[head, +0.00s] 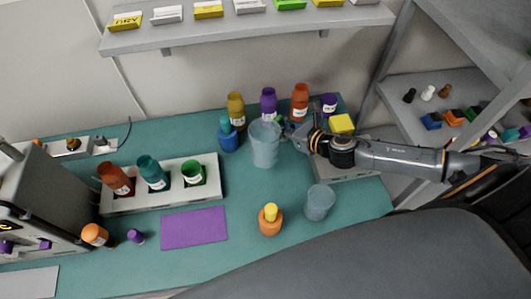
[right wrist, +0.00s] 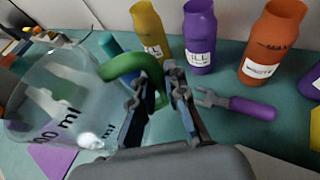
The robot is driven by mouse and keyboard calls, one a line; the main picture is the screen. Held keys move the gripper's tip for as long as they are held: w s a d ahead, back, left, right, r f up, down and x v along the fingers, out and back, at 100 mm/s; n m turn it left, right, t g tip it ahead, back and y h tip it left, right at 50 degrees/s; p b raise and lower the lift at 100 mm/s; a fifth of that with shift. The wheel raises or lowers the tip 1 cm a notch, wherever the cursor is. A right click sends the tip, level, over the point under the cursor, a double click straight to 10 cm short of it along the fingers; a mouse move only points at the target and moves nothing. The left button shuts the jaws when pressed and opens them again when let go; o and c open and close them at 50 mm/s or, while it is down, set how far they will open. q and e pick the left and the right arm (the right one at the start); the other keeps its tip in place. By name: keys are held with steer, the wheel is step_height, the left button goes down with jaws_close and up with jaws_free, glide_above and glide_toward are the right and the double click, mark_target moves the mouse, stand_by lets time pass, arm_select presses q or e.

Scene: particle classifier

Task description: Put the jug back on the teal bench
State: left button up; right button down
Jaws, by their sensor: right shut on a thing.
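The jug (head: 265,146) is clear, pale blue, with a green handle; it is at the back middle of the teal bench (head: 290,257) in the head view. My right gripper (head: 290,131) comes in from the right and is shut on the handle. In the right wrist view the jug (right wrist: 50,110) fills the left side, with "ml" print on its wall. Its green handle (right wrist: 125,64) runs to the fingers of my right gripper (right wrist: 160,88). I cannot tell whether the jug's base touches the bench. My left gripper is not in view.
Bottles, one yellow (head: 235,109), one purple (head: 268,103) and one orange (head: 300,101), stand behind the jug. A blue bottle (head: 228,138) is close at its left. A clear beaker (head: 319,204) and an orange bottle (head: 270,222) stand in front. Bare bench lies between them.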

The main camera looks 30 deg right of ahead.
step_height(320, 180, down, 4)
steer(key=shift+s+f+b, duration=0.1)
steer(key=shift+f+b, duration=0.05)
steer(key=shift+b, duration=0.2)
step_height(320, 180, down, 3)
steer(key=shift+r+b, duration=0.2)
steer(key=shift+b, duration=0.1)
steer(key=shift+f, duration=0.35)
steer(key=shift+f, duration=0.1)
steer(key=shift+f, duration=0.15)
steer(key=c, duration=1.4)
jaws_free()
steer(key=shift+o, duration=0.2)
